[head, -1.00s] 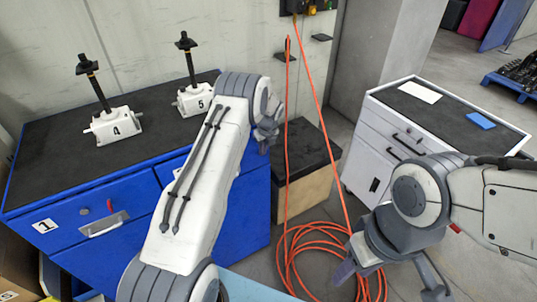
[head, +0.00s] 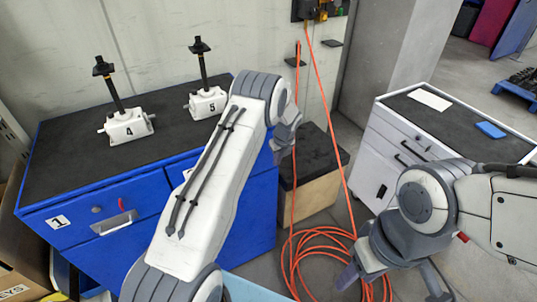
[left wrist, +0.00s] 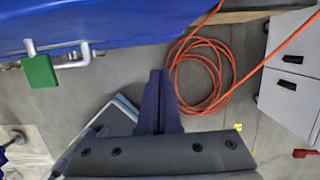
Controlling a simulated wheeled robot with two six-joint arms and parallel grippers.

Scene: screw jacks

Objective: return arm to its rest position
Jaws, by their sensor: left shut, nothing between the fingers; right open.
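My left arm (head: 200,190) rises from the bottom of the head view, bent at the top beside the blue cabinet's right side. Its gripper's fingers are hidden there behind the arm. In the left wrist view my left gripper (left wrist: 158,78) is shut and empty, pointing over bare floor. My right arm (head: 485,205) enters from the right in the head view. Its gripper (head: 395,280) hangs low at the bottom, open, near the orange hose. Two white screw jacks, number 4 (head: 128,128) and number 5 (head: 207,103), stand upright on the cabinet, apart from both grippers.
The blue cabinet (head: 70,222) stands at left. A coiled orange hose (head: 300,245) lies on the floor, with lines running up the wall. A black-topped box (head: 310,190) stands behind it. A white drawer cabinet (head: 385,150) is at right. A green tag (left wrist: 39,71) shows in the wrist view.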

